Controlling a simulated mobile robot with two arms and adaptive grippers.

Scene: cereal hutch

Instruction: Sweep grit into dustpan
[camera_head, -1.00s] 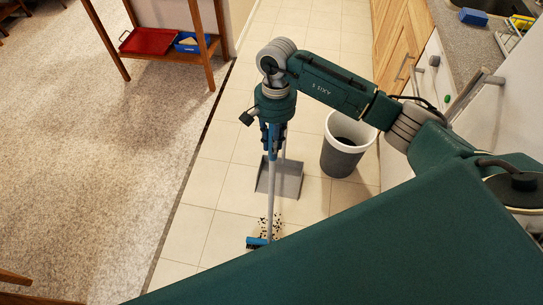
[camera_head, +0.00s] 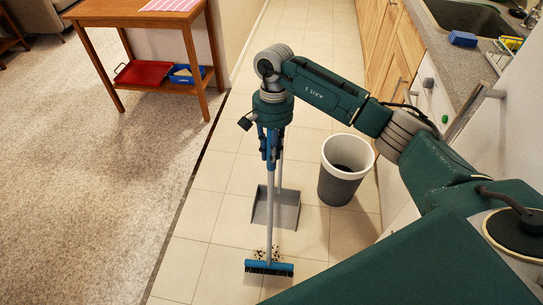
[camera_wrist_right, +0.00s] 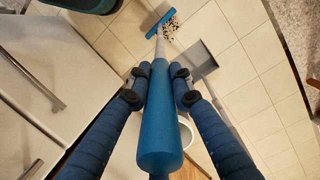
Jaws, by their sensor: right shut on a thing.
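My right gripper (camera_head: 270,150) is shut on the blue grip of a broom (camera_wrist_right: 158,120), which stands nearly upright. The broom's blue head (camera_head: 269,267) with dark bristles is on the tiled floor; it also shows in the right wrist view (camera_wrist_right: 161,24). Dark grit (camera_head: 268,252) lies scattered right beside the head, on the side toward the dustpan, partly hidden by the shaft. The grey dustpan (camera_head: 288,212) lies on the floor beyond the grit, apart from the broom head, and an upright handle rises behind it. My left gripper is not in view.
A grey bin with a white rim (camera_head: 338,185) stands right of the dustpan. Cabinets and a counter with a sink (camera_head: 465,17) line the right. A wooden table (camera_head: 130,20) with a red tray (camera_head: 145,74) stands at upper left. Carpet (camera_head: 90,190) borders the tiles.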

